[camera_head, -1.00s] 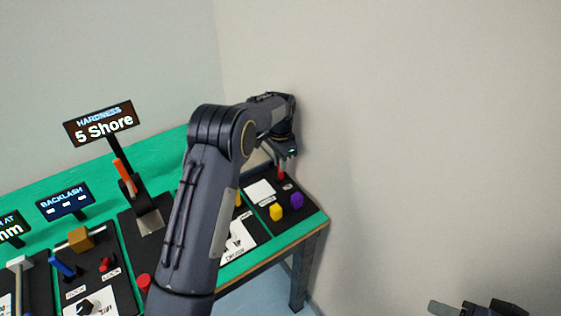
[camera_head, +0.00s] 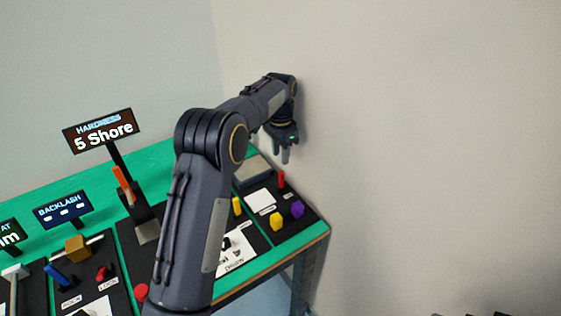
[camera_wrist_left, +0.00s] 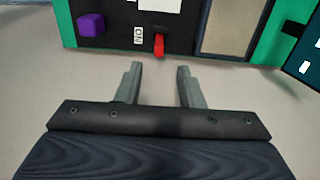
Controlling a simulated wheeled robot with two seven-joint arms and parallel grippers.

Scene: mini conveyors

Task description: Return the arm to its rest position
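My left arm reaches in from the bottom of the head view, and its left gripper (camera_head: 284,154) points down near the wall, above the far right end of the green table (camera_head: 160,168). In the left wrist view the two fingers of the left gripper (camera_wrist_left: 159,88) stand apart with nothing between them. Beyond the fingertips is a red lever (camera_wrist_left: 159,45) on a black panel, apart from the gripper. The red lever also shows in the head view (camera_head: 281,179), below the gripper. My right gripper is hardly in view; only dark bits show at the bottom right edge of the head view.
A yellow block (camera_head: 276,221) and a purple block (camera_head: 297,209) sit on the right panel. A "5 Shore" display (camera_head: 103,136) stands over an orange-handled lever (camera_head: 123,184). A backlash display (camera_head: 64,209) stands further left. The wall is close to the gripper; space right of the table is clear.

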